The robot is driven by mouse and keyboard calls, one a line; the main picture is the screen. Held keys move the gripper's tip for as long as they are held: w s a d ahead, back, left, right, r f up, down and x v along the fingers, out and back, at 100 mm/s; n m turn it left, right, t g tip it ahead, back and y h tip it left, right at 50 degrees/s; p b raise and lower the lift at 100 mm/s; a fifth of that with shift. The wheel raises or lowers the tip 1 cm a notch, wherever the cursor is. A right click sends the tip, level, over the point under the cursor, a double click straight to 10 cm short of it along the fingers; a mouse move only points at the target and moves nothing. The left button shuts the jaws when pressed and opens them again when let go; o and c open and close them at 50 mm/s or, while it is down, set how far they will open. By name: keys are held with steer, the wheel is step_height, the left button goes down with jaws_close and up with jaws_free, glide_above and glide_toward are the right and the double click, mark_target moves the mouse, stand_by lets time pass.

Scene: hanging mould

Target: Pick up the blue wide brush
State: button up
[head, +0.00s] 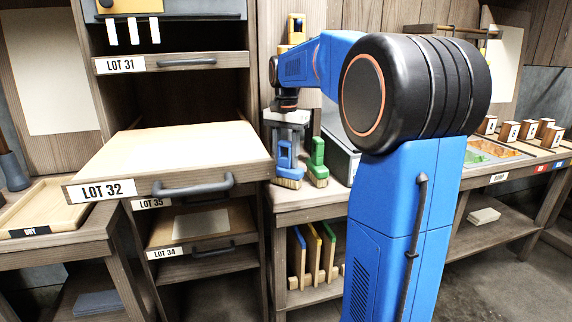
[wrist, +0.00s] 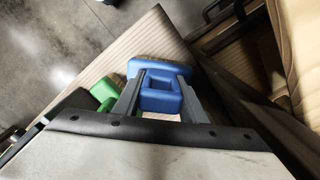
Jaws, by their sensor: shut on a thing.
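The blue wide brush (head: 286,166) stands upright at the front left of the middle bench, bristles down. In the wrist view the blue brush (wrist: 158,71) lies between the two fingers of my gripper (wrist: 163,84). My gripper (head: 287,138) comes down from above and is shut on its block handle. The bristles are at bench height; I cannot tell whether they touch the top. A green brush (head: 317,164) stands close on the right; part of it (wrist: 104,91) shows beside the left finger in the wrist view.
The LOT 32 drawer (head: 180,160) is pulled out just left of the brush, with its handle (head: 195,186) at the front. A grey metal box (head: 340,145) stands behind the green brush. A yellow item (head: 296,28) is higher at the back. Boards (head: 313,252) stand on the shelf below.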

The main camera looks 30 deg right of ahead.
mark_target(286, 141)
steer(key=shift+r, duration=0.55)
step_height(286, 141, up, 2)
steer(key=shift+r, duration=0.25)
steer(key=s+a, duration=0.2)
steer(key=s, duration=0.6)
steer(key=s+a, duration=0.3)
steer(key=s, duration=0.6)
steer(key=shift+s, duration=0.15)
steer(key=w+d, duration=0.1)
steer(key=w, duration=0.4)
steer(key=w+d, duration=0.2)
steer(key=w, duration=0.4)
steer(key=w+d, duration=0.2)
steer(key=w, duration=0.4)
steer(key=shift+w, duration=0.15)
steer(key=shift+f, duration=1.75)
